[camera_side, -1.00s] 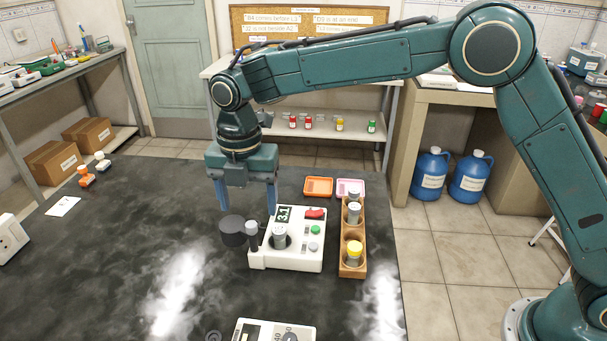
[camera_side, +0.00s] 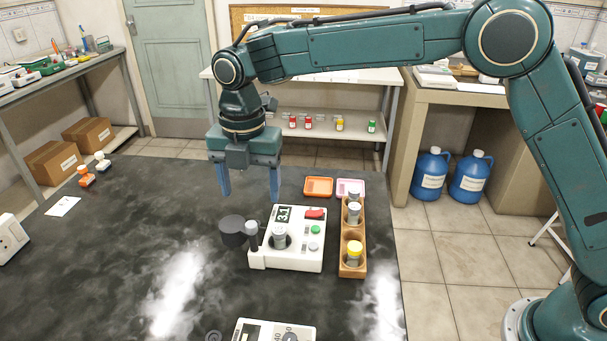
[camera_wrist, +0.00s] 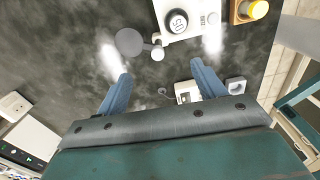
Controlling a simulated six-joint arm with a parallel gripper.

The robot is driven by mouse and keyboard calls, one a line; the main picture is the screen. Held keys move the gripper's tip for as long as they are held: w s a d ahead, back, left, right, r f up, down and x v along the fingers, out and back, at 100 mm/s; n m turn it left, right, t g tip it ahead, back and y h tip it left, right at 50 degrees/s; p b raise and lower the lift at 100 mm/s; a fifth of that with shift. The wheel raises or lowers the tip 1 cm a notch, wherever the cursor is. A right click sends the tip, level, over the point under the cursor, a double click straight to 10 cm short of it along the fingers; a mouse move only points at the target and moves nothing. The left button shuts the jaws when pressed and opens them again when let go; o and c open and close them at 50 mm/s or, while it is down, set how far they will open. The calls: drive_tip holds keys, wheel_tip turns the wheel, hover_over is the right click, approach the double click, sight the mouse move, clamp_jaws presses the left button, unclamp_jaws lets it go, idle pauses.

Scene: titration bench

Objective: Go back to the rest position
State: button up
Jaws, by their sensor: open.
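My gripper (camera_side: 249,190) is open and empty, with its two blue fingers pointing down above the dark bench top (camera_side: 120,245). In the side view it hangs behind and a little left of the white titration device (camera_side: 298,253), apart from it.
A dark round piece (camera_side: 232,231) is left of the device. Another white instrument (camera_side: 272,330) is at the front edge. The left bench is mostly clear.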

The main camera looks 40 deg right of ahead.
drive_tip(key=s+d+r+m+t, duration=0.1)
drive_tip(key=s+d+r+m, duration=0.5)
drive_tip(key=d, duration=0.2)
drive_tip(key=s+d+r+m+t, duration=0.2)
drive_tip(key=s+d+r+m, duration=0.35)
drive_tip(key=d, duration=0.25)
drive_tip(key=s+d+f+m+t, duration=0.1)
drive_tip(key=s+d+f+m, duration=0.1)
drive_tip(key=s+d+m, duration=0.3)
drive_tip(key=s+d+f+m+t, duration=0.1)
drive_tip(key=s+d+m, duration=0.3)
drive_tip(key=s+m, duration=0.6)
drive_tip(key=s+f, duration=0.1)
drive_tip(key=s, duration=0.2)
drive_tip(key=shift+s+d+t, duration=0.3)
drive_tip(key=shift+s+d, duration=0.1)
